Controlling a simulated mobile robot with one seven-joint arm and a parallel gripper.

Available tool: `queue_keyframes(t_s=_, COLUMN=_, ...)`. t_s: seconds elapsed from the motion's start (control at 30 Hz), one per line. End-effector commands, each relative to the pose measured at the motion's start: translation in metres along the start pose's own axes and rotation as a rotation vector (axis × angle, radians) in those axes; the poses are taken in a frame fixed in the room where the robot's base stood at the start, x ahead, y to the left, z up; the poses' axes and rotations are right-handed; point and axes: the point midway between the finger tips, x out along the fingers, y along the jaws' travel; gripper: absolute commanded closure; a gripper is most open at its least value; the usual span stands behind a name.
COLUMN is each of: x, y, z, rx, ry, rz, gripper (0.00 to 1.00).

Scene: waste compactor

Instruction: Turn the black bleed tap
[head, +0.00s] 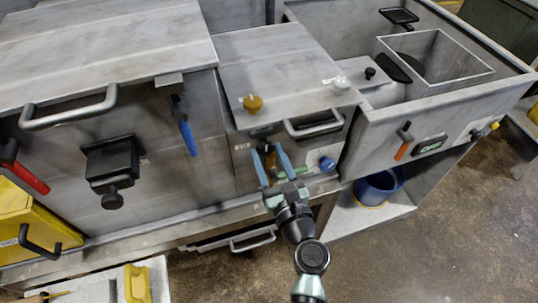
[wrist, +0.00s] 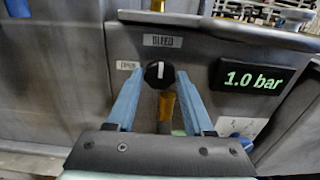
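The black bleed tap (wrist: 158,75) is a round knob on the grey front panel in the wrist view. Its white pointer line stands upright, toward the "BLEED" label (wrist: 162,41). An "OPEN" label (wrist: 127,65) is at its left. My gripper (wrist: 159,72) is open, with one blue finger on each side of the knob. The fingertips are very close to its sides; I cannot tell whether they touch. In the head view my gripper (head: 268,152) is at the front of the middle unit, and the fingers partly hide the tap there.
A display (wrist: 252,78) reads "1.0 bar" right of the tap. A brass pipe (wrist: 166,106) runs below it. A blue-handled lever (head: 187,138) hangs at left.

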Motion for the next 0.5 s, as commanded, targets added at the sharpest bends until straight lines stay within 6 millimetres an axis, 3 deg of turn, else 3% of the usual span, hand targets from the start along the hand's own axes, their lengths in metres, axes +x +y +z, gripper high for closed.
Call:
queue_keyframes(t_s=0.03, x=-0.0002, y=-0.0001, z=0.0, rx=0.0, ry=0.0, rz=0.0, gripper=0.7)
queue_keyframes(t_s=0.2, x=-0.0003, y=-0.0001, z=0.0, rx=0.0, ry=0.0, rz=0.0, gripper=1.0)
queue_keyframes(t_s=0.5, x=-0.0003, y=-0.0001, z=-0.0008, rx=-0.033, ry=0.0, rz=0.0, gripper=1.0)
